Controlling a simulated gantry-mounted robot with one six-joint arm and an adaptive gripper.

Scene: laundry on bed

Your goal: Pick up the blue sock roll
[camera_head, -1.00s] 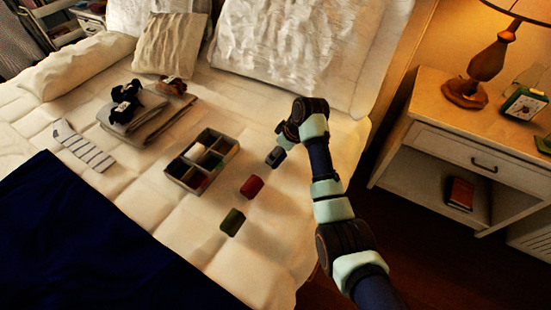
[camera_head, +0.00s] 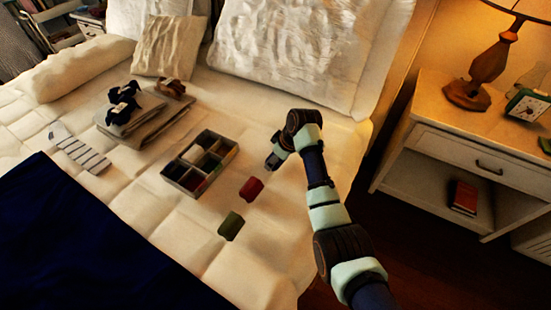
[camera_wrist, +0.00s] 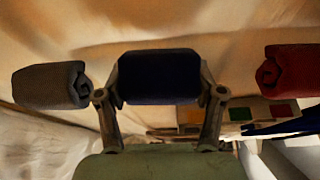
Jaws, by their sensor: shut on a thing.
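The blue sock roll (camera_wrist: 158,78) is dark navy and sits between my gripper's two fingers in the wrist view. My gripper (camera_wrist: 160,95) is shut on it, one finger at each end. In the head view my gripper (camera_head: 272,162) is low over the bed, and the blue roll cannot be made out there. A red sock roll (camera_wrist: 294,70) lies to the right of the blue one in the wrist view, apart from my fingers. A grey sock roll (camera_wrist: 48,85) lies to the left, also apart.
The red roll (camera_head: 251,189) and a green roll (camera_head: 231,225) lie on the bed near my gripper. A divided box (camera_head: 178,184) stands to their left. Folded grey cloth (camera_head: 150,130) with dark items lies farther left. A nightstand (camera_head: 440,110) with a lamp stands right of the bed.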

